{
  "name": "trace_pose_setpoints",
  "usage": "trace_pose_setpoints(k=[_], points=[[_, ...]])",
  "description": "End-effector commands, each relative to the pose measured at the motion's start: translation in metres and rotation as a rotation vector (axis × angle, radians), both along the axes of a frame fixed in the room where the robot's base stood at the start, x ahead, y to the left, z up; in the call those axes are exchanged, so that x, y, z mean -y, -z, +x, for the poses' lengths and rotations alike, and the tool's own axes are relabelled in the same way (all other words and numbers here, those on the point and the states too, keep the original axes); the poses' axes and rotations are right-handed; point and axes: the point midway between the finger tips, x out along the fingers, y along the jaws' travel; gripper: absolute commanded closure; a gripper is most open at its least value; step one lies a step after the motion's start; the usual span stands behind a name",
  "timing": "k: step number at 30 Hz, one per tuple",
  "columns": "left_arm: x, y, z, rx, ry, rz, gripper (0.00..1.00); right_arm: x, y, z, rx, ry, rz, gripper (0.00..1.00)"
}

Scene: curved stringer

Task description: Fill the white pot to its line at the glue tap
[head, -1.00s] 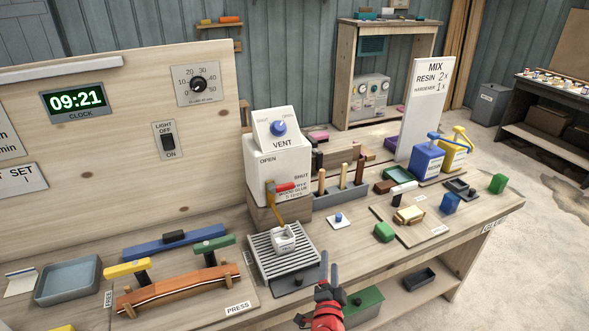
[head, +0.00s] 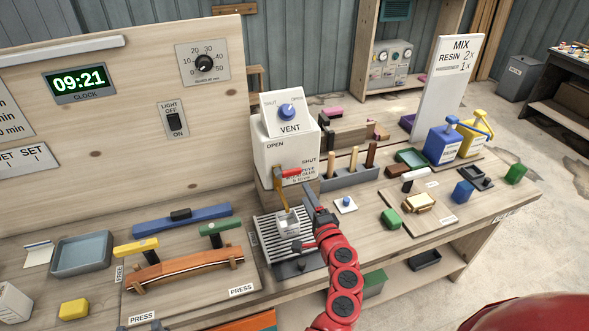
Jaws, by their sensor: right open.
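The white pot (head: 288,223) stands upright on the slatted grille (head: 266,236) under the glue tap (head: 288,150). The tap is a white box with a red-handled lever (head: 291,172) on its front, pointing right toward the SHUT label. An amber strip (head: 281,190) runs down from the tap to the pot; I cannot tell whether it is spout or glue. The glue level and the line in the pot are too small to read. My right gripper (head: 307,192) is open, just right of the lever and above the pot; contact is unclear. My left gripper is not in view.
A rack of wooden-handled tools (head: 350,177) stands right of the tap. A small white plate with a blue knob (head: 346,204) lies beside my right arm. The press with a curved wooden strip (head: 185,270) is on the left.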

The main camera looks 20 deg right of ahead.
Motion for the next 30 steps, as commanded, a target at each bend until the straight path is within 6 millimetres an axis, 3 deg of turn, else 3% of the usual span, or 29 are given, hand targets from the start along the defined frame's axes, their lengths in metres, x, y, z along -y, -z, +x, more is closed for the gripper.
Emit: trace_pose_setpoints(k=[11, 19, 30], points=[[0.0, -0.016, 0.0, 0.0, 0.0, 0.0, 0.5, -0.001, -0.002, 0.057, 0.0, 0.0, -0.001, 0.4], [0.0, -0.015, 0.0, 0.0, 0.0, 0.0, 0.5, -0.003, -0.001, 0.094, 0.004, -0.001, -0.003, 0.4], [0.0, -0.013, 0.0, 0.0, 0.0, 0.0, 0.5, -0.002, -0.001, 0.115, 0.002, 0.004, 0.0, 0.4]])
